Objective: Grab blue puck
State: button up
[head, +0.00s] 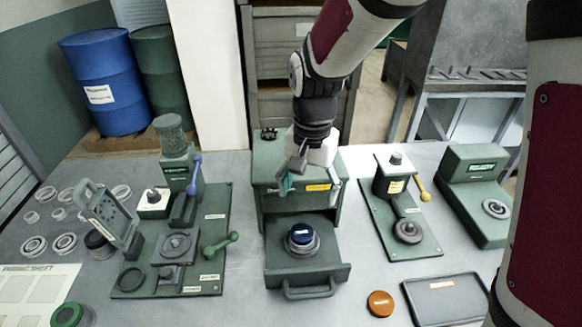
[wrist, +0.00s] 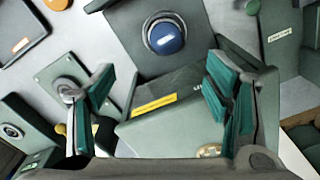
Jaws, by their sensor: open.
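The blue puck (head: 301,236) sits on a round metal holder in the pulled-out drawer (head: 330,262) of a green box (head: 270,170). In the wrist view the blue puck (wrist: 165,38) shows at the top, beyond and between the two fingers. My gripper (head: 311,187) is open and empty, above the front of the green box, behind and above the puck. Its teal-padded fingers also show in the wrist view (wrist: 158,80), spread wide apart. The fingers appear apart from the puck.
An orange puck (head: 380,303) and a dark tray (head: 444,299) lie right of the drawer. A green puck (head: 66,315) is at the front left. Green-based fixtures (head: 215,262) stand left, and another (head: 420,243) stands right. The drawer handle (head: 309,292) sticks out in front.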

send_over(302, 232)
jog(key=f, duration=0.9)
jog(key=shift+s+d, duration=0.25)
jog(key=shift+s, duration=0.05)
jog(key=shift+w+a+f, duration=0.15)
jog(key=shift+f, duration=1.15)
jog(key=shift+w+a+f, duration=0.1)
jog(key=shift+w+f, duration=0.05)
jog(key=shift+f, duration=1.1)
jog(key=c, duration=1.4)
jog(key=shift+r, duration=0.1)
